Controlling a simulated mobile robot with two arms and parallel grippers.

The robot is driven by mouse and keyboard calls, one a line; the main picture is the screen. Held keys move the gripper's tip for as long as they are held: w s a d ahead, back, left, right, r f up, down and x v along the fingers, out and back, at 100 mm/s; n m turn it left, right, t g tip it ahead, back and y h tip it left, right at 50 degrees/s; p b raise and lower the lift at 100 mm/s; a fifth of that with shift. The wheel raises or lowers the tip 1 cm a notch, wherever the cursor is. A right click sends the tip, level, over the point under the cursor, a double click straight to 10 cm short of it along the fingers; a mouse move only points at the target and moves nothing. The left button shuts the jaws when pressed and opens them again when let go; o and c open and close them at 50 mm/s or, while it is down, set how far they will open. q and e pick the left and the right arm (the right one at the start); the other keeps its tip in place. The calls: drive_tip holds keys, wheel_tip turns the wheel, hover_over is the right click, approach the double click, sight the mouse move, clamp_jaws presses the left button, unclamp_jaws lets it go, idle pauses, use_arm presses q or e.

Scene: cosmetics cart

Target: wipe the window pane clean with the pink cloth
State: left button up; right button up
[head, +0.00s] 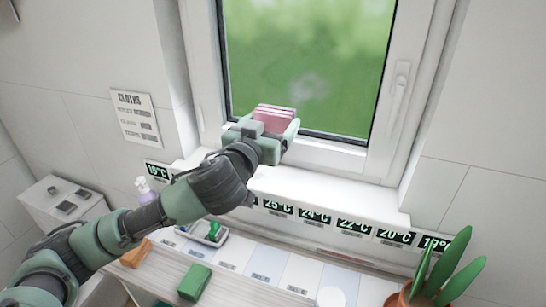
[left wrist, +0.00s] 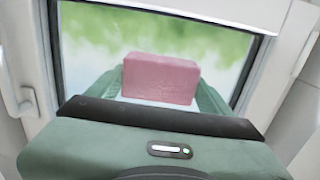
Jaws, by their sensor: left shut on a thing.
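The pink cloth (head: 274,118) is a folded block held in my left gripper (head: 270,128), in front of the lower left part of the window pane (head: 310,50). In the left wrist view the pink cloth (left wrist: 160,79) sits between the two green fingers, with the pane (left wrist: 100,45) behind it. I cannot tell whether the cloth touches the glass. The pane shows green beyond it, with a pale smudge (head: 309,87) right of the cloth. My right gripper is not in view.
The white frame has a handle (head: 401,80) at right. Below the sill are several temperature displays (head: 314,215). On the counter are a green block (head: 194,282), an orange-brown block (head: 136,254), a small tray (head: 208,234) and a potted plant (head: 405,295). A pump bottle (head: 145,190) stands left.

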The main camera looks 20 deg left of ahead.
use_arm(q)
drive_tip(key=shift+w+r, duration=0.15)
drive_tip(key=shift+r, duration=0.3)
drive_tip(key=shift+w+a+r, duration=0.1)
drive_tip(key=shift+w+r, duration=0.05)
drive_tip(key=shift+w, duration=2.7)
drive_tip(key=shift+w, duration=0.95)
drive_tip(key=shift+d, duration=0.25)
